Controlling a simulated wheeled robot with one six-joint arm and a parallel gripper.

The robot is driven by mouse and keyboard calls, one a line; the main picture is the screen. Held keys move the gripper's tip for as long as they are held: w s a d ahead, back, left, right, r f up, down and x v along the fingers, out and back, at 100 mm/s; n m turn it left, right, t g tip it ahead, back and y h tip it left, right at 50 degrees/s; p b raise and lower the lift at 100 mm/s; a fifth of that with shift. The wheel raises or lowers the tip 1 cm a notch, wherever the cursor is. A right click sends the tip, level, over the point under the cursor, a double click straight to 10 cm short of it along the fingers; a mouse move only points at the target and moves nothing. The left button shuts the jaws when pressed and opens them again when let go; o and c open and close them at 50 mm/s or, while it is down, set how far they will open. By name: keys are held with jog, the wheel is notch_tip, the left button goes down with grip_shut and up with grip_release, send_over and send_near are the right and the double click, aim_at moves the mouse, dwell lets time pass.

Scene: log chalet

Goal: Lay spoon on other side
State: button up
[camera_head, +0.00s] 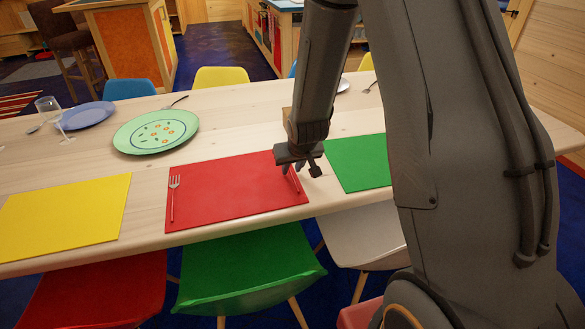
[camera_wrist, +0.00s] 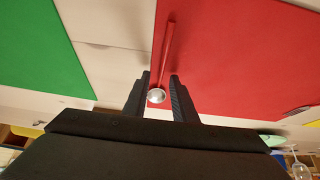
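A spoon with a red handle (camera_wrist: 168,45) and a shiny metal bowl (camera_wrist: 156,96) lies near the right edge of the red placemat (camera_head: 225,190). In the head view only part of its handle (camera_head: 294,184) shows beside my gripper. My gripper (camera_head: 304,168) is low over that edge, pointing down. In the wrist view its two fingers (camera_wrist: 160,78) are apart, with the bowl end of the spoon in the gap. Whether they touch the spoon I cannot tell. A fork (camera_head: 173,198) lies along the left side of the red placemat.
A yellow placemat (camera_head: 65,215) is to the left and a green placemat (camera_head: 358,162) to the right. A green plate (camera_head: 155,131), a blue plate (camera_head: 87,115) and a wine glass (camera_head: 50,109) stand farther back. Chairs line the table, including a green one (camera_head: 250,268) in front.

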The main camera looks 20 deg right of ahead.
jog(key=v, duration=1.1)
jog(key=s+r+g, duration=0.2)
jog(key=s+g, duration=0.3)
jog(key=s, duration=1.5)
jog(key=shift+s+r+g, duration=0.25)
jog(key=shift+g, duration=0.05)
